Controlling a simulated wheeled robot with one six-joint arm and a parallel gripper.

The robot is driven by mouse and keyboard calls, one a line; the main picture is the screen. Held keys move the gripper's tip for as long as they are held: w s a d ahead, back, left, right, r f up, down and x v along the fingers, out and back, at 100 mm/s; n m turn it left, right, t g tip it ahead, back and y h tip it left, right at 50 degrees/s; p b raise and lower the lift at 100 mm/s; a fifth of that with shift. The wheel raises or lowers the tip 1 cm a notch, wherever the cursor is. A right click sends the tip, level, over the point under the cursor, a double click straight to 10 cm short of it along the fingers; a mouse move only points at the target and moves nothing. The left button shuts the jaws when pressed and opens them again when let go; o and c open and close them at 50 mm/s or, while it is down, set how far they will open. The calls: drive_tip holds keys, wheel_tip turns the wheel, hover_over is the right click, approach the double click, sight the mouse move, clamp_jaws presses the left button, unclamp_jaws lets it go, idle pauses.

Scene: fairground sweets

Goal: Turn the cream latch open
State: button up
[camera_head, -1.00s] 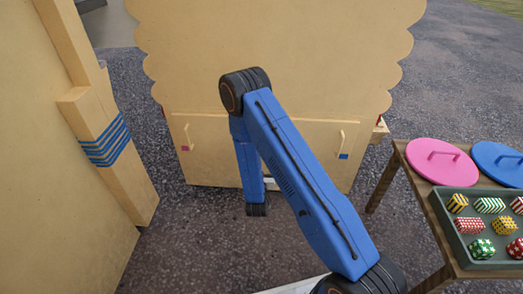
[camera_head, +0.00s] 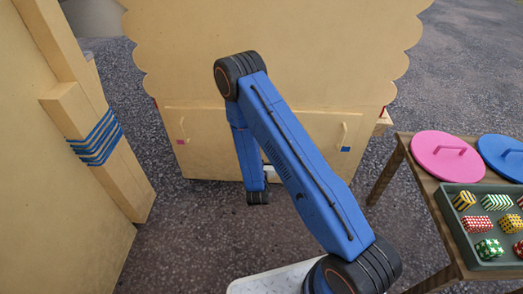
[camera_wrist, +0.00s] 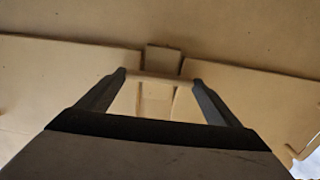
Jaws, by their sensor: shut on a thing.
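The cream latch (camera_wrist: 152,77) shows in the wrist view as a pale bar lying across between my fingertips. My gripper (camera_wrist: 159,79) is shut on it, with one dark finger at each end of the bar. A small cream block (camera_wrist: 164,58) sits just behind the bar, against the tan panel. In the head view my blue arm hides the latch and my gripper.
The tan cabinet (camera_head: 225,172) has a pale handle (camera_head: 181,131) at left and another (camera_head: 342,132) at right. A tan post with blue bands (camera_head: 97,139) stands left. At right a wooden table (camera_head: 408,142) bears a pink lid (camera_head: 440,168), a blue lid (camera_head: 505,165) and a tray (camera_head: 462,253) of sweets.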

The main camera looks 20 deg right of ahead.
drive_tip(key=shift+n, duration=0.3)
drive_tip(key=shift+a+f+n, duration=0.1)
drive_tip(key=shift+n, duration=8.5)
drive_tip(key=o, duration=0.9)
drive_tip(key=shift+o, duration=0.2)
